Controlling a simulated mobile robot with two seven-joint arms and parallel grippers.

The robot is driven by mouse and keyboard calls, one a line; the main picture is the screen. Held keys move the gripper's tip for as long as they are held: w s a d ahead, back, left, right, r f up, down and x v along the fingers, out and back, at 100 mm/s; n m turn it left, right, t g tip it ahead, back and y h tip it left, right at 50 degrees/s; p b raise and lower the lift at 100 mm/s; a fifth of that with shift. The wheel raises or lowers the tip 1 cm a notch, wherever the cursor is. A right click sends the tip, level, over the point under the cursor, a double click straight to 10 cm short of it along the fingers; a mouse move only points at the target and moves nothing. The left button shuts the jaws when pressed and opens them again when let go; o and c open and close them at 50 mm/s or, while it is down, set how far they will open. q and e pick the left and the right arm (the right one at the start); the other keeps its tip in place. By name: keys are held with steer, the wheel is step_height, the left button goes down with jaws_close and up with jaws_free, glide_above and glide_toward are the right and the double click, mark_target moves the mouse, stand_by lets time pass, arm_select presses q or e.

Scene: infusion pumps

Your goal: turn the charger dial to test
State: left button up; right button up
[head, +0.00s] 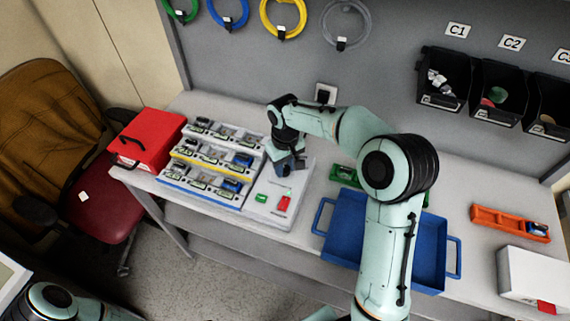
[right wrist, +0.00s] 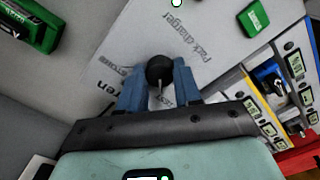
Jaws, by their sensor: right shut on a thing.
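The pack charger (head: 266,215) is a white box with a sloping panel on the table, right of the racks of packs. Its printed panel (right wrist: 180,38) fills the middle of the right wrist view. The round black dial (right wrist: 159,71) sits between the blue fingers of my right gripper (right wrist: 160,84), which is shut on it. A white pointer line on the dial runs toward the gripper's palm. Part of the word TEST shows near the right finger; the exact setting is unclear. In the head view my right gripper (head: 290,168) hides the dial. My left gripper is out of view.
Tiered racks (head: 205,160) and a red case (head: 147,138) stand left. A blue tray (head: 345,225) lies right, under my right arm. Black bins (head: 443,78) hang behind.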

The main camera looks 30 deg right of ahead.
mark_target(285, 169)
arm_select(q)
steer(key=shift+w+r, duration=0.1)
arm_select(e)
steer(key=shift+n, duration=0.4)
steer(key=o, duration=1)
steer(key=shift+o, duration=0.2)
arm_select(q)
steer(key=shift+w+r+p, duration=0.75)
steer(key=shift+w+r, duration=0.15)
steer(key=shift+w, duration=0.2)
arm_select(e)
step_height(285, 169, up, 13)
steer(key=shift+r, duration=0.2)
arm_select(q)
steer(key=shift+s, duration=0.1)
arm_select(e)
steer(key=shift+f, duration=0.1)
